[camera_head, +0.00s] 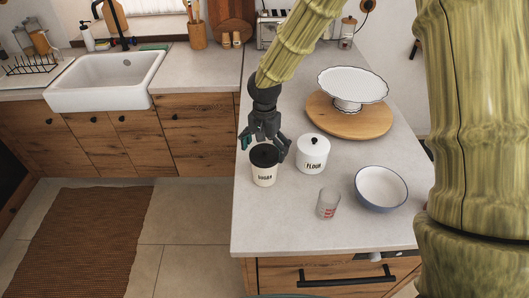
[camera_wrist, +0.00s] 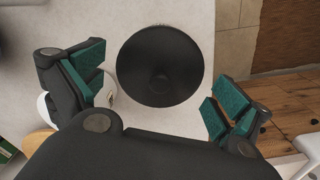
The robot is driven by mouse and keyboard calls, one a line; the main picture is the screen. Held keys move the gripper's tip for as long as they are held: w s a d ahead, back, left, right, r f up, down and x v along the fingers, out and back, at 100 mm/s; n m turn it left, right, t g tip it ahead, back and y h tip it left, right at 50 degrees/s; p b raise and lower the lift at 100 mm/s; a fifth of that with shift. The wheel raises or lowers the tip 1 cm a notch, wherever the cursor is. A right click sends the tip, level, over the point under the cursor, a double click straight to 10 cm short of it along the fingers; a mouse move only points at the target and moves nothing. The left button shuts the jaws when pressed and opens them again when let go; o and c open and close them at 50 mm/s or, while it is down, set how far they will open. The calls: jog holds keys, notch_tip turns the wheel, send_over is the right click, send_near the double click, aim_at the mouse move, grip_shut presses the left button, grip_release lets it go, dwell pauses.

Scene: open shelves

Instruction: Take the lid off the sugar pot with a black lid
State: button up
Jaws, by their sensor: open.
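The sugar pot (camera_head: 264,177) is a white pot marked SUGAR, upright on the counter near its left edge. Its round black lid (camera_head: 264,156) is on top. In the wrist view the black lid (camera_wrist: 160,66) shows from above, with a knob at its middle. My gripper (camera_head: 265,146) is just above and behind the pot. In the wrist view my gripper (camera_wrist: 155,95) is open, one green-padded finger on each side of the lid, with gaps between. Nothing is held. The pot's body is hidden under the lid there.
A white FLOUR pot (camera_head: 313,155) with a black knob stands close on the right. A glass (camera_head: 328,203) and a bowl (camera_head: 381,188) stand to the front right. A cake stand (camera_head: 352,87) on a wooden board is behind. The counter front (camera_head: 275,225) is clear.

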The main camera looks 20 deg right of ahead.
jog(key=shift+f, duration=0.15)
jog(key=c, duration=1)
